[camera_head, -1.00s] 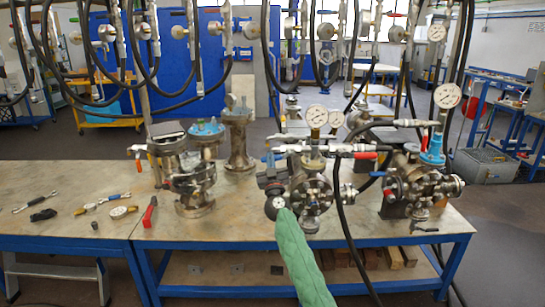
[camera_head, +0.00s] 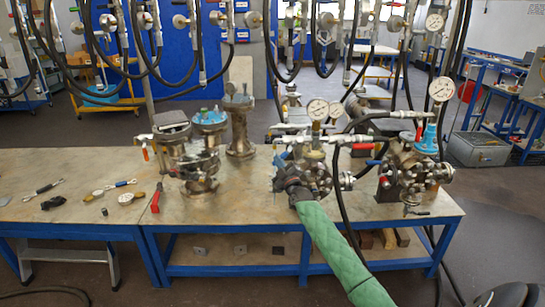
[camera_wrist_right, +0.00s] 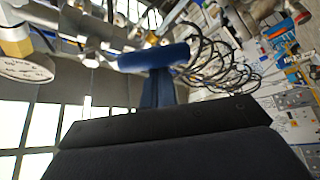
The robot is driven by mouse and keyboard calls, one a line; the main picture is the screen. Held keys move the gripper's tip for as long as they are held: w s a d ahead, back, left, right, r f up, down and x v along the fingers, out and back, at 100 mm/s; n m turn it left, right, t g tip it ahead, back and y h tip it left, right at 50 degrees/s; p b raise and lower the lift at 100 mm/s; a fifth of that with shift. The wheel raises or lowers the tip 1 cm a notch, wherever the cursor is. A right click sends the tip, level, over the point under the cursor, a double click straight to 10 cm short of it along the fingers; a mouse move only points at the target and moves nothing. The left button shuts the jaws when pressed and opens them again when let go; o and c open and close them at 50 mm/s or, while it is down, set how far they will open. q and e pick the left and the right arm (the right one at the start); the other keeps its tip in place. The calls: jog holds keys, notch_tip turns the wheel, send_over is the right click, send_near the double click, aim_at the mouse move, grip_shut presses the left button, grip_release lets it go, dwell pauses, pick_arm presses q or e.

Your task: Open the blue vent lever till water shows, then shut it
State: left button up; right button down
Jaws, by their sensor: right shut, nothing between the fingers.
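My right gripper (camera_head: 284,172), at the end of the green-sleeved arm, is at the left side of the middle flanged vessel (camera_head: 318,178). Its fingers are shut with nothing between them. A blue lever handle (camera_wrist_right: 152,57) lies crosswise just beyond my dark gripper body in the right wrist view. In the head view a small blue part (camera_head: 279,161) shows right by the gripper; whether they touch I cannot tell. Another blue handle (camera_head: 373,162) is on the piping further right. I see no water. My left gripper is out of view.
Pressure gauges (camera_head: 318,109) stand above the middle vessel, and a red-handled valve (camera_head: 361,146) and black hoses are close on its right. Other vessels (camera_head: 200,175) stand left. Loose tools (camera_head: 44,189) lie on the bench's left part. The bench front (camera_head: 235,215) is bare.

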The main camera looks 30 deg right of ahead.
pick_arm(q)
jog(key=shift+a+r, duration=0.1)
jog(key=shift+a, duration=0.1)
pick_arm(e)
jog(key=shift+s+d+f+n+g+y, duration=0.5)
jog(key=shift+d+n+g, duration=0.2)
jog(key=shift+n, duration=0.8)
jog(key=shift+s+d+f+n+g+y, duration=0.45)
jog(key=shift+d+n, duration=0.3)
jog(key=shift+n, duration=0.75)
jog(key=shift+s+d+f+n+g+y, duration=0.45)
jog(key=shift+d+n+g, duration=0.3)
jog(key=shift+n, duration=0.75)
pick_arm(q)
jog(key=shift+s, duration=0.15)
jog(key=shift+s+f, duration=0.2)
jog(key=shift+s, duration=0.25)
pick_arm(e)
jog(key=shift+w+f, duration=0.1)
